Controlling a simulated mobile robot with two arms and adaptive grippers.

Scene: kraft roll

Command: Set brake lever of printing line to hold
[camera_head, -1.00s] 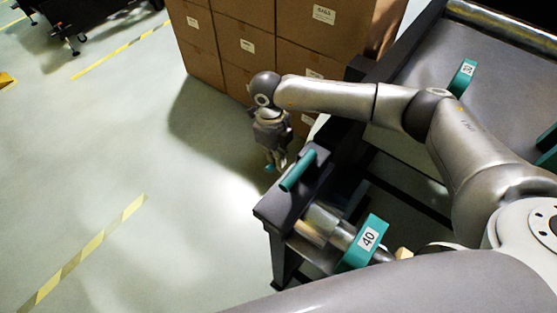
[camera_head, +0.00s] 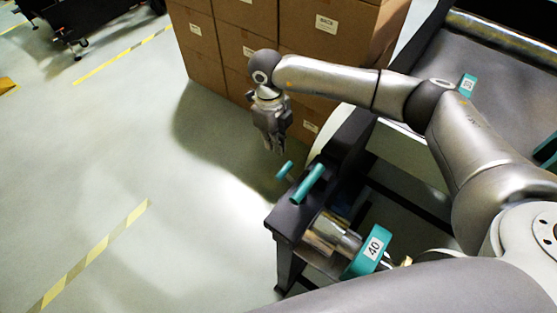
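The printing line's dark frame (camera_head: 285,222) stands right of centre. Two short teal handles show at its near-left end: a larger one (camera_head: 308,184) on top of the frame and a smaller one (camera_head: 284,170) just beyond it, on the frame's far-left side. I cannot tell from the view which is the brake lever or what its setting is. My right gripper (camera_head: 275,150) points down just above and beyond the smaller handle, apart from it. Its fingers look close together, but their opening is too small to judge. My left gripper is out of view.
Stacked cardboard boxes (camera_head: 236,45) stand right behind my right gripper. A metal shaft with a teal collar marked 40 (camera_head: 372,250) lies at the frame's near end. Open floor (camera_head: 130,150) with yellow-striped tape fills the left.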

